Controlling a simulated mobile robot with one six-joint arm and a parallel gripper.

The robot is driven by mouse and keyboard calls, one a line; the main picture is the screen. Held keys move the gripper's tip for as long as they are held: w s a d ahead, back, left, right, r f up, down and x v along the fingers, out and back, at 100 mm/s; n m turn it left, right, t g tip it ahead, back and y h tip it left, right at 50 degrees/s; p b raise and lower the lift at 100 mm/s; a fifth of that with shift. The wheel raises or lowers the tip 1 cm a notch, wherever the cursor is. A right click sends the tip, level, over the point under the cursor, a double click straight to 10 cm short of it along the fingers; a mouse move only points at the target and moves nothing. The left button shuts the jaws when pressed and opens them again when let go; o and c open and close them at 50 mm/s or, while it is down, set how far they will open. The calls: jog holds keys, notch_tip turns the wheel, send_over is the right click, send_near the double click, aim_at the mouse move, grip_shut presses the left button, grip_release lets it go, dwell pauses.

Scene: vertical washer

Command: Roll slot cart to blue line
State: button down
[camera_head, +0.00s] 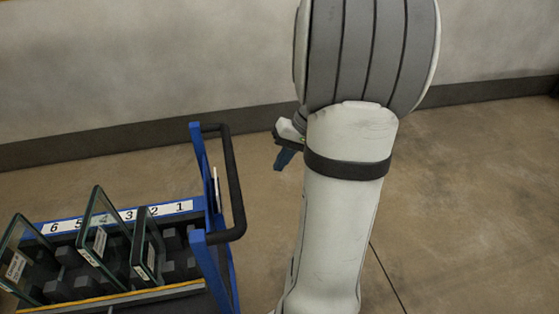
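The slot cart (231,268) stands at the lower left, cut off by the picture's bottom and left edges. It has a blue frame, a black bar handle (234,185) on its right end, and a white strip (160,212) of slot numbers, 6 to 1 from left to right. Several glass panes (103,235) with labels stand in its slots. My gripper (286,157) shows only in part beside my arm, to the right of the handle and apart from it in the picture. Its dark blue tip points down. I cannot tell if its fingers are open. No blue line on the floor is in view.
A grey wall (150,60) with a dark baseboard (90,142) runs across the back. The brown floor (470,200) to the right is clear, with a thin dark seam (386,277) in it. My arm hides the floor in the middle.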

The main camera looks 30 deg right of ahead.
jog(key=shift+s+d, duration=0.3)
jog(key=shift+d, duration=0.55)
jog(key=shift+s+d, duration=0.35)
jog(key=shift+d, duration=0.45)
jog(key=shift+s+d, duration=0.3)
jog(key=shift+d, duration=0.55)
jog(key=shift+d, duration=0.1)
jog(key=s+d+p, duration=0.2)
jog(key=s+d, duration=0.2)
jog(key=d, duration=0.9)
jog(key=shift+s+p, duration=0.3)
jog(key=shift+s, duration=0.1)
dwell(0.5)
dwell(0.7)
jog(key=s+d+p, duration=0.4)
jog(key=d, duration=0.9)
jog(key=shift+s+p, duration=0.4)
dwell(1.2)
